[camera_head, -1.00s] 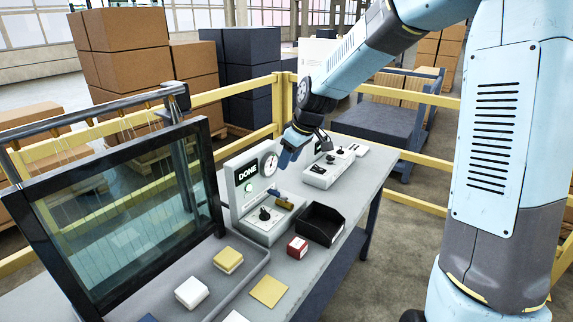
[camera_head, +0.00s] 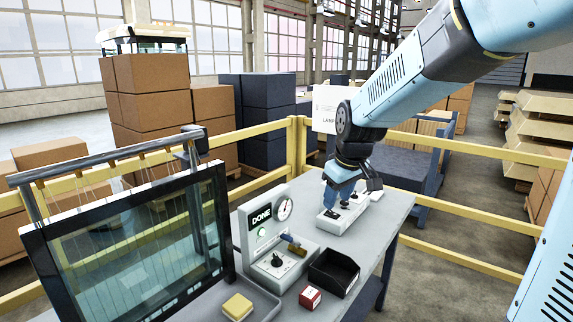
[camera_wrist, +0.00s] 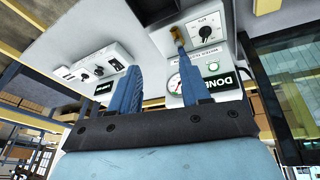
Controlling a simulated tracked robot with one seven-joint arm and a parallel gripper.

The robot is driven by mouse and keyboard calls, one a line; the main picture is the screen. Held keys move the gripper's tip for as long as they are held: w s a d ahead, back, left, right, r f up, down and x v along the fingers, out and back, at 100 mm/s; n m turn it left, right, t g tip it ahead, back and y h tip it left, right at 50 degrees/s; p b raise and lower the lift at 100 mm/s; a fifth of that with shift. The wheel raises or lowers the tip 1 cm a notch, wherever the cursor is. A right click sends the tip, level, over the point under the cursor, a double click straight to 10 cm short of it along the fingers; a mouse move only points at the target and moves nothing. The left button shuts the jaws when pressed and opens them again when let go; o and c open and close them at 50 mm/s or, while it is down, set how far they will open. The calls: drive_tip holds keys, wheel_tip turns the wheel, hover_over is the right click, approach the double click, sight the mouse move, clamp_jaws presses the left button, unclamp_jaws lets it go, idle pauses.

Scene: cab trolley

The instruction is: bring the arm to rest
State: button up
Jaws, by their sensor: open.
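My gripper (camera_head: 336,200) hangs from my blue arm over the grey bench (camera_head: 385,222), in front of the white box with small levers (camera_head: 353,213). In the wrist view its two blue fingers (camera_wrist: 166,98) stand apart with nothing between them. The panel with the DONE sign (camera_head: 261,218), a gauge and a lit green lamp stands to the left of my gripper. It also shows beyond the right finger in the wrist view (camera_wrist: 195,85). Whether my fingertips touch anything is hard to tell.
A black tray (camera_head: 334,273), a red box (camera_head: 310,297) and a yellow block (camera_head: 237,306) sit at the bench's near side. A dark-framed glass screen (camera_head: 130,245) stands at left. Yellow rails (camera_head: 470,210) run behind and right. Cartons (camera_head: 150,95) are stacked beyond.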

drive_tip(key=s+d+r+m, duration=0.2)
drive_tip(key=s+d, duration=0.1)
drive_tip(key=s, duration=0.4)
drive_tip(key=s+d+r+m+t, duration=0.1)
drive_tip(key=s+d+r+m, duration=0.1)
drive_tip(key=s+d, duration=0.2)
drive_tip(key=s+d+r+m+h, duration=0.1)
drive_tip(key=s+d+r+m, duration=0.1)
drive_tip(key=s, duration=0.7)
drive_tip(key=shift+s+d+m+t, duration=0.35)
drive_tip(key=shift+d+m, duration=0.25)
drive_tip(key=shift+d, duration=0.35)
